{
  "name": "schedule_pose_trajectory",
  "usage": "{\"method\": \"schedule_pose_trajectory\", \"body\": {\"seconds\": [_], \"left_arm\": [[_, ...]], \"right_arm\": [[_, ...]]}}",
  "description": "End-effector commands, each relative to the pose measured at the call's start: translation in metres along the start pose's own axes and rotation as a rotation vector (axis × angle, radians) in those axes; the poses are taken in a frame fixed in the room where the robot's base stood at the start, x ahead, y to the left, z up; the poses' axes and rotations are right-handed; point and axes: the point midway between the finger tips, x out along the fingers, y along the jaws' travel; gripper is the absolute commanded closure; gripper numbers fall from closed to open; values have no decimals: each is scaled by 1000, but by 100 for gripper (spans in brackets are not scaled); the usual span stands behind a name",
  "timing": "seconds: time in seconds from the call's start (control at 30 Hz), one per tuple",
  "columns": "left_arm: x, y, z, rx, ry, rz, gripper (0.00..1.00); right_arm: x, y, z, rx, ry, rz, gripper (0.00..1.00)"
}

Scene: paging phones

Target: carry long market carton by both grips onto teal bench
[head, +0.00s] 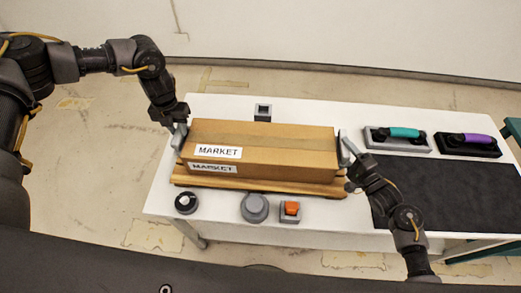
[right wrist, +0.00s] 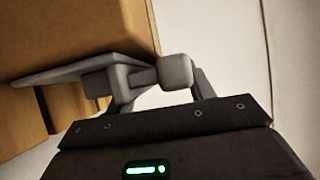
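The long brown market carton (head: 280,140) lies on a wooden stand (head: 262,187) on the white table, with white MARKET labels on its near side. A grey grip (head: 179,136) shows at its left end and another grey grip (head: 346,148) at its right end. My left gripper (head: 178,128) is at the left grip. My right gripper (head: 352,160) is at the right grip. The right wrist view shows its fingers (right wrist: 145,78) close by the carton's end (right wrist: 85,35). The frames do not settle whether either gripper is closed. The teal bench (head: 515,130) shows only partly at the right edge.
A black knob (head: 186,203), a grey round knob (head: 254,207) and an orange switch (head: 290,209) stand in front.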

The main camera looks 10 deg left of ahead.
Motion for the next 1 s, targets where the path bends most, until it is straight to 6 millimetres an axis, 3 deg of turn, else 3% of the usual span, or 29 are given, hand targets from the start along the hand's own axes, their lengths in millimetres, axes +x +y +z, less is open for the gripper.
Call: {"method": "schedule_pose_trajectory", "body": {"seconds": [0.03,0.1,0.3,0.73,1.0], "left_arm": [[0,0,0,0,-1,-1,94],[0,0,0,0,-1,-1,100],[0,0,0,0,-2,-1,100],[-4,0,1,-1,-4,-1,100],[-23,0,1,-1,-4,-1,100]], "right_arm": [[0,0,0,0,0,1,64],[0,0,0,0,0,1,73],[0,1,0,0,0,1,99],[0,-4,0,-1,0,-2,100],[0,-23,0,-1,0,-2,100]]}}
